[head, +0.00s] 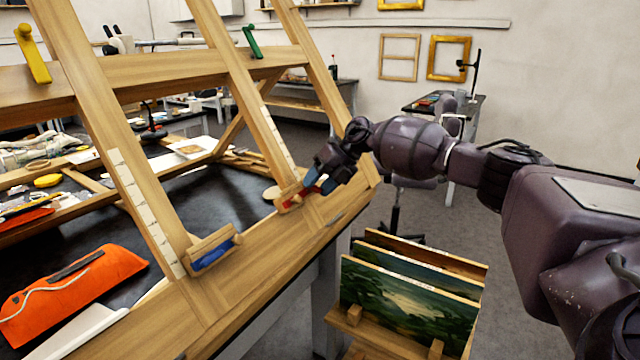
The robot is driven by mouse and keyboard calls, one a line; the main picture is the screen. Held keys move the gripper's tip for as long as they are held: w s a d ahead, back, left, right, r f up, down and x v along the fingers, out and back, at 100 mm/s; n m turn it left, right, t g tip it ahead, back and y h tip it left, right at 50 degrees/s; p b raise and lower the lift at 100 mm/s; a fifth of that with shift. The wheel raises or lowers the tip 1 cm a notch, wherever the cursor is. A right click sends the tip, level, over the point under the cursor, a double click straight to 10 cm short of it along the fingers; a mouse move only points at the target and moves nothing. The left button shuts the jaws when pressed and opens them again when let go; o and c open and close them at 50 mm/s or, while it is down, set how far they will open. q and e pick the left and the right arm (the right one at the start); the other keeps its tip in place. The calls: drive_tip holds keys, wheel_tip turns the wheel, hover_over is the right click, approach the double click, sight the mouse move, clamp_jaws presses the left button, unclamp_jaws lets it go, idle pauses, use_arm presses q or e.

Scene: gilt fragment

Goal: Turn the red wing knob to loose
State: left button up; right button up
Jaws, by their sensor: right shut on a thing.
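The red wing knob (291,201) sits low on the middle upright of the wooden easel frame (262,262), near its bottom rail. It is partly hidden by my right gripper (307,184), which reaches in from the right and is shut on it. Which way the knob's wings point is too small to tell. A blue knob (213,256) sits on a wooden block at the foot of the left upright. A yellow knob (33,55) and a green knob (252,42) are on the upper crossbar. My left gripper is not in view.
Painted panels (408,300) stand in a wooden rack below my right arm. An orange pouch (70,292) lies on the dark table behind the frame. Gilt frames (449,58) hang on the back wall. Floor is open right of the rack.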

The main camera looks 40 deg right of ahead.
drive_tip(key=n+h, duration=0.1)
drive_tip(key=n+p, duration=0.1)
drive_tip(key=shift+a+r+n+h, duration=0.2)
drive_tip(key=shift+n+h, duration=0.2)
drive_tip(key=shift+n+h+p, duration=0.3)
drive_tip(key=shift+n+h, duration=0.2)
drive_tip(key=shift+n, duration=0.1)
drive_tip(key=shift+s+a+f+n+t+h+p, duration=0.1)
drive_tip(key=shift+n+t+h+p, duration=0.3)
drive_tip(key=shift+n+h, duration=0.75)
drive_tip(key=shift+n, duration=0.25)
drive_tip(key=o, duration=0.9)
